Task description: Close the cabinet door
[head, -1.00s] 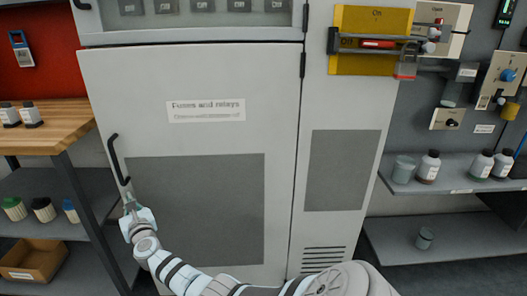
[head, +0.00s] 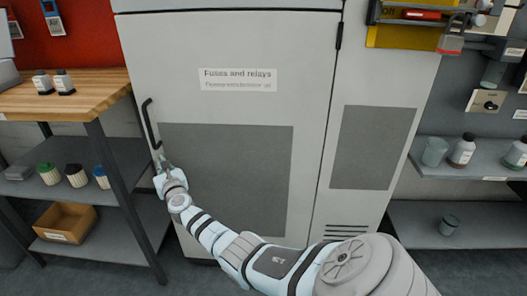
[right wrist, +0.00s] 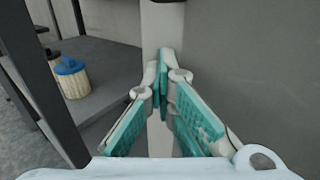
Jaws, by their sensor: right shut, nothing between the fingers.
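The cabinet door (head: 222,110) is pale grey with a label and a darker grey panel, hinged on its right side. In the head view it looks flush or almost flush with the cabinet frame, with a thin dark seam along its top. Its black handle (head: 149,124) is at the left edge. My right gripper (head: 162,162) is shut and empty at the door's left part, just below the handle's lower end. In the right wrist view its teal-padded fingertips (right wrist: 162,62) meet in front of the pale door surface; contact cannot be told. My left gripper is out of view.
Left of the cabinet stands a workbench (head: 60,97) with shelves below, holding jars (head: 76,175) and a cardboard box (head: 65,221). Right of it are wall shelves (head: 480,219) with bottles and cups. A red padlock (head: 451,43) hangs at the upper right.

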